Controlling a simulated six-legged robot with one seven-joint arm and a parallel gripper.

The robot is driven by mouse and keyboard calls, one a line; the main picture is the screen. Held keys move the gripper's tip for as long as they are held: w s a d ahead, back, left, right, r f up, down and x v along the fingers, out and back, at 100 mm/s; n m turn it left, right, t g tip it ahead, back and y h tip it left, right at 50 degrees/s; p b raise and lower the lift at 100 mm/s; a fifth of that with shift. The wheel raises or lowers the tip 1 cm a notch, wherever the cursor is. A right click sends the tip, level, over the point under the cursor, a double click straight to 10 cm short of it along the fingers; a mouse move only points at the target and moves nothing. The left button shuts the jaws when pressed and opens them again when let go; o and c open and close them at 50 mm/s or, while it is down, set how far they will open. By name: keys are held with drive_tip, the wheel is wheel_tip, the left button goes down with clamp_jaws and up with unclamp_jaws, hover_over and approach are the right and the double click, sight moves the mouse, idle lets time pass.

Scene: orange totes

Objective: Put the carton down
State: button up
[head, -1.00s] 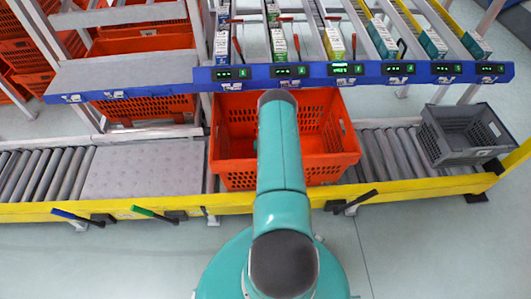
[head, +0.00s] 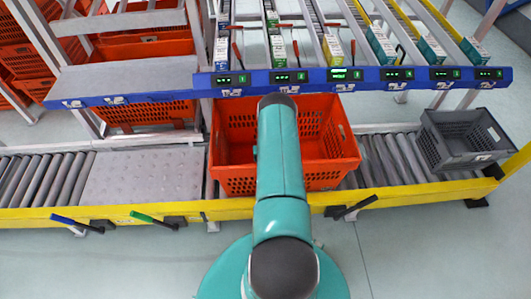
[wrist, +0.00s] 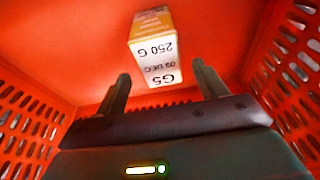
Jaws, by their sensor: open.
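A carton (wrist: 156,50) with a white face printed "250 G" and a yellow-orange side is inside the orange tote in the wrist view. It lies beyond my fingertips, apart from them. My gripper (wrist: 160,85) is open and empty, its two dark fingers spread toward the carton. The orange tote (head: 232,180) stands on the roller conveyor in the head view, and its slotted walls surround my gripper in the wrist view. In the head view my arm hides the gripper and the carton.
A blue rail (head: 300,78) with small displays runs above the tote's back edge. Several cartons stand in sloped lanes behind it. A grey crate (head: 462,158) sits at the right end of the conveyor (head: 385,160). More orange totes stand at the back left. A metal plate (head: 140,175) left of the tote is clear.

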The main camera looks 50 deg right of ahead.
drive_tip(key=v, duration=1.1)
drive_tip(key=w+a+r+n, duration=0.1)
drive_tip(key=w+a+r, duration=0.25)
drive_tip(key=r, duration=0.65)
drive_tip(key=w+a+r+n, duration=0.1)
drive_tip(key=w+a+r, duration=0.3)
drive_tip(key=r, duration=0.5)
drive_tip(key=w+a+r+n+t, duration=0.1)
drive_tip(key=a+r, duration=0.6)
drive_tip(key=r, duration=0.3)
drive_tip(key=w+a+r+n+t, duration=0.1)
drive_tip(key=a+r+n, duration=0.1)
drive_tip(key=a+r, duration=0.6)
drive_tip(key=s+a+r+n, duration=0.2)
drive_tip(key=s+a+r, duration=0.6)
drive_tip(key=a+r, duration=0.6)
drive_tip(key=s+a+r+n+t+y, duration=0.1)
drive_tip(key=s+a+r+n+y, duration=0.1)
drive_tip(key=s+a, duration=0.7)
drive_tip(key=s+r, duration=0.1)
drive_tip(key=s, duration=0.3)
drive_tip(key=shift+a+n+t, duration=0.3)
drive_tip(key=shift+n, duration=0.1)
